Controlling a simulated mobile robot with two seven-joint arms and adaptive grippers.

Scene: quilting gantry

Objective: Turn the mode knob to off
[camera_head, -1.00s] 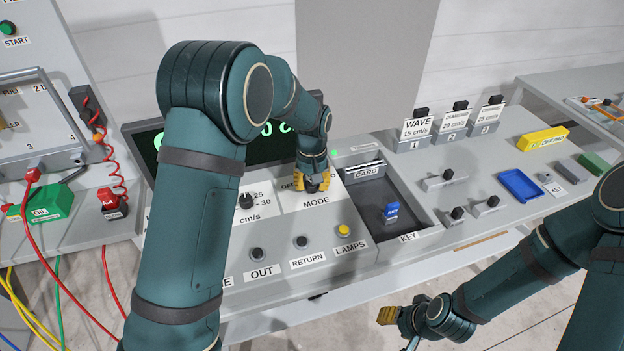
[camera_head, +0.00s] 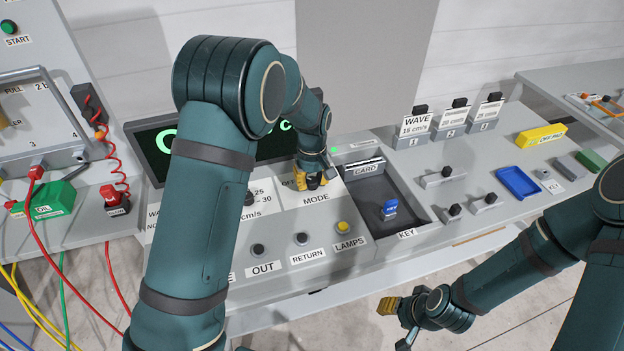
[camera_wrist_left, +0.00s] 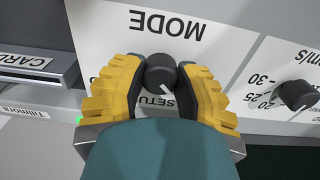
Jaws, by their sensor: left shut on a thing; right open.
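The mode knob (camera_wrist_left: 161,74) is a round black knob with a white pointer line, on a white panel. In the left wrist view it sits between the yellow fingers of my left gripper (camera_wrist_left: 160,88), which are shut on it. The MODE label (camera_wrist_left: 167,24) and part of a SETUP label show beside it; the other position labels are mostly hidden. In the head view my left gripper (camera_head: 314,181) is at the knob above the MODE label (camera_head: 316,197). My right gripper (camera_head: 396,322) is open and empty, out in front of the console.
The speed knob (camera_wrist_left: 297,95) is beside the mode panel. The blue key (camera_head: 390,208) stands in a dark recess to the right. OUT, RETURN and LAMPS buttons (camera_head: 343,228) line the front. A display (camera_head: 160,145) stands behind, partly hidden by my left arm.

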